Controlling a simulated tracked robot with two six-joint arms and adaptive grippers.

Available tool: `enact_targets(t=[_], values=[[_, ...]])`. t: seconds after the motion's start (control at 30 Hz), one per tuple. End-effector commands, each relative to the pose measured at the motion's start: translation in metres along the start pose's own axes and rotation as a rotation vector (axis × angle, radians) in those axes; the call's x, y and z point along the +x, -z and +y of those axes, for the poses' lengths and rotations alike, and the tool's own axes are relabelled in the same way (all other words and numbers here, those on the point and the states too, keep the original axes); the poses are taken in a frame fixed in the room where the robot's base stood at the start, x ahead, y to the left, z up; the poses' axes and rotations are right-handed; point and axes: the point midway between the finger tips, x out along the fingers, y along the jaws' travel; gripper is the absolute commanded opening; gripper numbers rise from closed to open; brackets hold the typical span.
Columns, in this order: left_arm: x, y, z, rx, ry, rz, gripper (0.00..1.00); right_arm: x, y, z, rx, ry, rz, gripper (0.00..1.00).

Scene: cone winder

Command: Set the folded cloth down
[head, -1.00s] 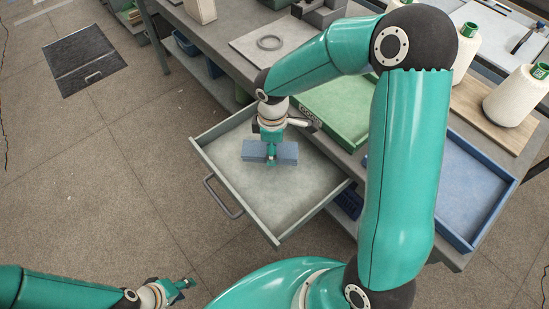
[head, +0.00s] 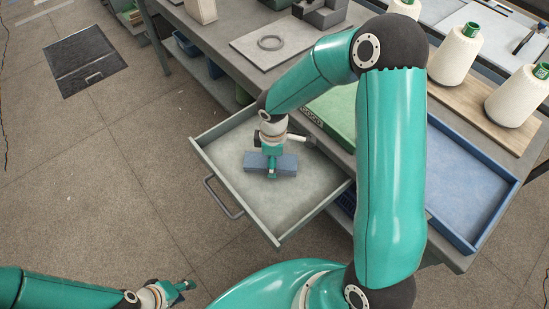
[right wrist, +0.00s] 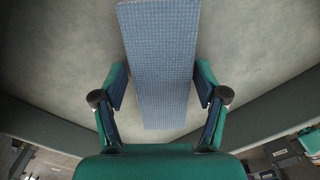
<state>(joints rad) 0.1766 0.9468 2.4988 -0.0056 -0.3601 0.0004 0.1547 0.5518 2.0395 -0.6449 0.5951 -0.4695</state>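The folded cloth (head: 286,164) is a flat blue-grey strip lying in the open grey drawer (head: 310,200), towards its left middle. It also shows in the right wrist view as a long patterned blue strip (right wrist: 160,70). My right gripper (head: 271,172) is low over the cloth. In the right wrist view its two fingers (right wrist: 160,88) stand either side of the strip, with a gap on each side, so it is open. My left gripper (head: 183,288) is at the lower left, over the floor and away from the cloth; its finger opening is not clear.
The drawer's walls surround the cloth, with bare drawer floor to its right and front. A green tray (head: 335,115), a blue tray (head: 465,180) and white yarn cones (head: 455,55) are on the workbench behind. My right arm hides part of the bench.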

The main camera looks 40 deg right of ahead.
Motion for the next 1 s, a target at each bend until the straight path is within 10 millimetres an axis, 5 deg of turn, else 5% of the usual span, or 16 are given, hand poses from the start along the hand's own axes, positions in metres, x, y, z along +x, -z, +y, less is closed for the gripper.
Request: enact_targets(t=[0.47,1.0], values=[[-0.003,0.0,0.001,0.0,0.0,0.0,0.4,-0.005,0.0,0.0,0.0,-0.001,0.0,0.87],[-0.007,0.0,0.003,0.0,0.0,0.0,0.4,-0.1,0.001,0.001,0.0,-0.004,0.002,0.87]])
